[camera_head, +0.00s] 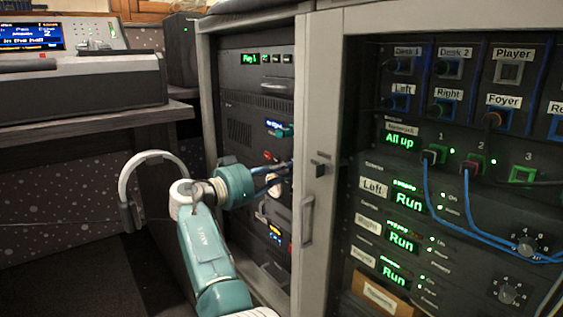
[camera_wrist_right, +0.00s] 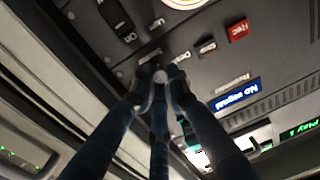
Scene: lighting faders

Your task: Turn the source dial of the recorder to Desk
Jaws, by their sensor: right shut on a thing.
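The recorder's dark front panel (camera_wrist_right: 195,20) fills the upper part of the right wrist view, seen at an angle. It carries a blue "No signal" display (camera_wrist_right: 237,95), a red Rec button (camera_wrist_right: 238,31) and a switch marked On. My right gripper (camera_wrist_right: 160,78) is shut on a small pale knob, which I take for the source dial (camera_wrist_right: 160,76). The fingers hide most of the dial, and small labels around it are too blurred to read, so its setting cannot be told. In the head view my right gripper (camera_head: 283,176) reaches into the rack. My left gripper is not in view.
A grey rack door or post (camera_head: 318,100) with a handle stands close right of my right gripper. Beyond it is a patch panel (camera_head: 470,100) with blue cables. A desk with a console (camera_head: 70,100) is at left.

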